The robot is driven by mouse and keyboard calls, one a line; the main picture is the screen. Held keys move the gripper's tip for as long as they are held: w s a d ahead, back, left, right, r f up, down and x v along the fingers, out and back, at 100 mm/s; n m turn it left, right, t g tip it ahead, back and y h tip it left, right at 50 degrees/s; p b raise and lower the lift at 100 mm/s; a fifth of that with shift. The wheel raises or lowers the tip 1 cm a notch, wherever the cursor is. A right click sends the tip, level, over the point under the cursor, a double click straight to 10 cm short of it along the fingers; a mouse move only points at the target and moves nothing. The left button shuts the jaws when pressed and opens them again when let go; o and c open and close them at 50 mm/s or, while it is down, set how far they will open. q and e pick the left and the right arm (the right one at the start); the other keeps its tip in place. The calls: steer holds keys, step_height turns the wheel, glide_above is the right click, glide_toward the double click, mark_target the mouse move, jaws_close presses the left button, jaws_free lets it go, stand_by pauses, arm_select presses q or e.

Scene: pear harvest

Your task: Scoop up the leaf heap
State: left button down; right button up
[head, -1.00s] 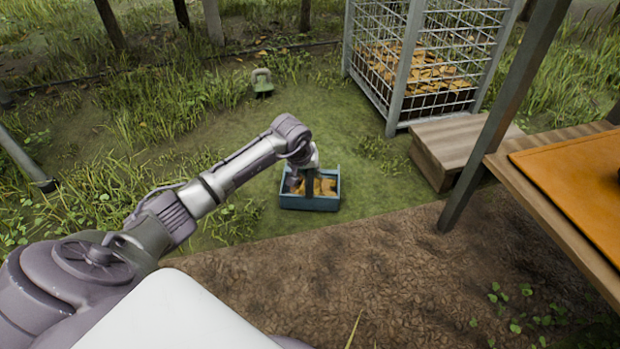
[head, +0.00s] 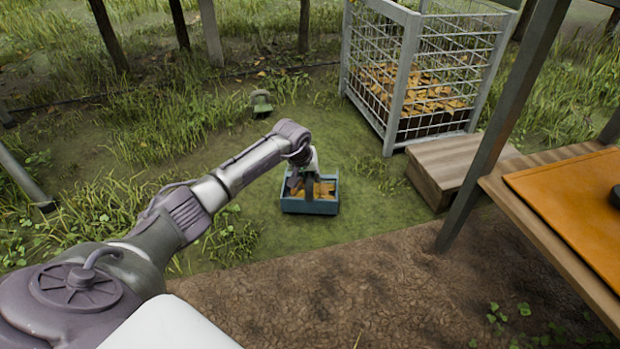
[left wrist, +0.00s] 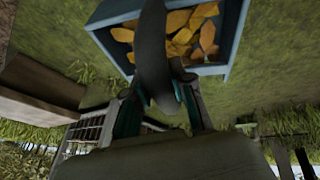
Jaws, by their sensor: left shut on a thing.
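A blue open box (head: 310,207) with orange-brown leaves (head: 323,190) inside shows over the grass in the middle of the head view. Its rim (left wrist: 233,45) and the leaves (left wrist: 180,35) also show at the top of the left wrist view. My left gripper (head: 303,178) is above the box. In the left wrist view the gripper (left wrist: 165,88) is shut on a dark curved handle (left wrist: 152,50) that runs across the box opening. I cannot tell whether the box touches the ground. My right gripper is not in view.
A wire cage (head: 401,90) with a large leaf heap (head: 425,88) stands at the back right. A wooden step (head: 458,165) is in front of it. A wooden table (head: 540,210) with an orange mat (head: 575,200) is at the right. A small green object (head: 261,102) lies behind. Grass around the box is clear.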

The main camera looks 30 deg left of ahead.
arm_select(q)
steer(key=shift+r+p, duration=2.4)
steer(key=shift+r, duration=0.95)
